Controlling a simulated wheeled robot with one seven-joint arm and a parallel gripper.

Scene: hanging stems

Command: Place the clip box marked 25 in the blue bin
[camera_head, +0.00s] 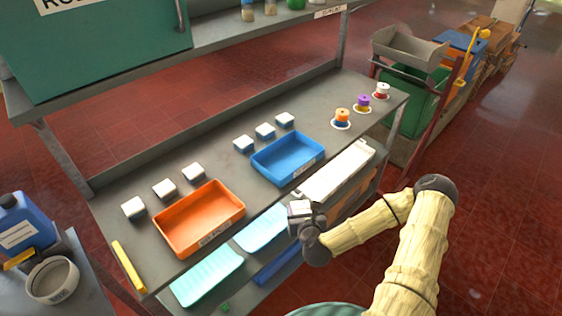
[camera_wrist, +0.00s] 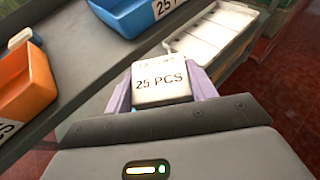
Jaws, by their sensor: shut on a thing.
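A white clip box (camera_wrist: 161,80) with "25 PCS" on its top sits between the fingers of my gripper (camera_wrist: 160,92) in the wrist view. My gripper (camera_head: 299,211) is shut on it and holds it in front of the workbench edge in the head view. The blue bin (camera_head: 290,158) stands on the bench top, beyond my gripper. Its front label reads "25 PCS" in the wrist view (camera_wrist: 140,12). No box shows in the visible part of the blue bin.
An orange bin (camera_head: 199,218) stands left of the blue bin. Several white boxes (camera_head: 192,172) stand behind the bins. A white tray (camera_head: 336,172) lies at the bench's right front. Spools (camera_head: 342,116) stand at the far right. Teal trays (camera_head: 207,277) lie on the lower shelf.

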